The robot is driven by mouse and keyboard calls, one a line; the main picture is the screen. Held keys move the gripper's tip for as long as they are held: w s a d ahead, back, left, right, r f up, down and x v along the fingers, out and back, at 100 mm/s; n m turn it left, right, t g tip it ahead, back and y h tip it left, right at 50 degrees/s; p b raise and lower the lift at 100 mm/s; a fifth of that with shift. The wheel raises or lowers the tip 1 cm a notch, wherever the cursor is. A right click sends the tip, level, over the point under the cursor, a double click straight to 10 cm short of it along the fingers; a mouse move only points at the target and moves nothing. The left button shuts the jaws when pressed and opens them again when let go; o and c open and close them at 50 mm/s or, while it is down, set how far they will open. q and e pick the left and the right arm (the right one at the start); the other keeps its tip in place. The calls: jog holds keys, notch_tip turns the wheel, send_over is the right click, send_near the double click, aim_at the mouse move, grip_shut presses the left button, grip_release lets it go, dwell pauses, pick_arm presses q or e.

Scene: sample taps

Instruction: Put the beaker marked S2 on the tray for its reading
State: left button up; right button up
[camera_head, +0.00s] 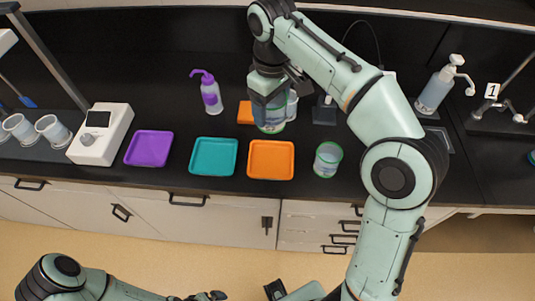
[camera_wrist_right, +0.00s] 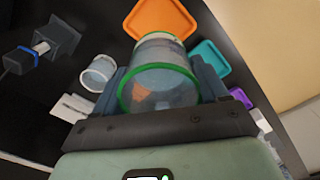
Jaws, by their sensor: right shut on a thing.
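My right gripper (camera_head: 268,105) is shut on a clear, green-rimmed beaker (camera_head: 270,127), just behind the orange tray (camera_head: 270,174). The right wrist view shows this beaker (camera_wrist_right: 158,88) between the fingers. I cannot tell whether its base touches the bench. Another green-rimmed beaker (camera_head: 327,159) stands right of the orange tray. No S2 mark is readable on either. The teal tray (camera_head: 213,171) and purple tray (camera_head: 149,162) lie to the left; all three trays look empty. My left gripper (camera_head: 209,296) is partly visible at the bottom edge, away from the bench; its jaws are unclear.
A clear beaker (camera_wrist_right: 98,72) stands near the held one. A white instrument (camera_head: 101,133) and several white-sided cups (camera_head: 53,130) are at left. A purple-topped bottle (camera_head: 208,92) stands behind the teal tray. A pump bottle (camera_head: 438,87) is at right.

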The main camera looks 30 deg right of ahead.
aim_at(271, 121)
pick_arm(q)
jog(key=shift+s+f+b, duration=0.4)
jog(key=shift+f+b, duration=0.2)
jog(key=shift+f, duration=0.2)
jog(key=shift+s+f+b, duration=0.45)
jog(key=shift+f+b, duration=0.2)
jog(key=shift+f, duration=0.15)
jog(key=shift+s+f+b, duration=0.4)
jog(key=shift+f+b, duration=0.2)
jog(key=shift+f, duration=0.2)
pick_arm(e)
jog(key=shift+s+f, duration=0.1)
jog(key=shift+f, duration=8.45)
jog(key=shift+f, duration=0.1)
jog(key=shift+f, duration=0.15)
jog(key=o, duration=1.1)
pick_arm(q)
jog(key=shift+f, duration=0.1)
pick_arm(e)
notch_tip(271, 121, up, 12)
jog(key=p, duration=0.2)
jog(key=shift+r+p, duration=0.25)
jog(key=shift+p, duration=0.1)
pick_arm(q)
jog(key=r, duration=0.1)
jog(key=w+r, duration=0.1)
jog(key=r, duration=0.1)
jog(key=shift+w, duration=0.15)
